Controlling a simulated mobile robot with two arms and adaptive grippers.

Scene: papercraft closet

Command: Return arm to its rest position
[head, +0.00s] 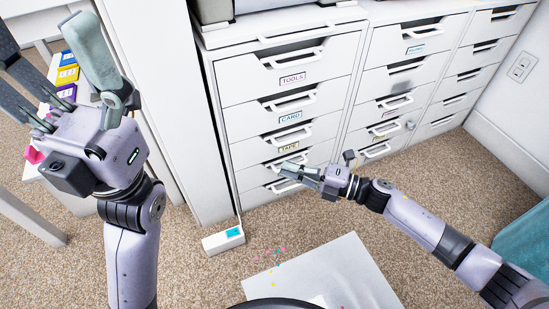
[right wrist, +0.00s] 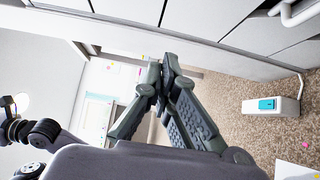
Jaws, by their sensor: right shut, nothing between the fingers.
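My right gripper (head: 287,169) is in front of the lower drawers of the white drawer unit (head: 234,150) in the head view, close to the handles below the TAPE label. Whether it touches a handle I cannot tell from the head view. In the right wrist view the fingertips (right wrist: 162,78) meet with nothing between them. My right arm reaches in from the lower right. My left gripper (head: 55,70) is raised large at the upper left of the head view, its fingers spread apart and empty. All drawers in view look closed.
A pale sheet (head: 350,265) with colored scraps lies on the floor. A white panel (head: 155,60) stands between the left arm and the drawers.

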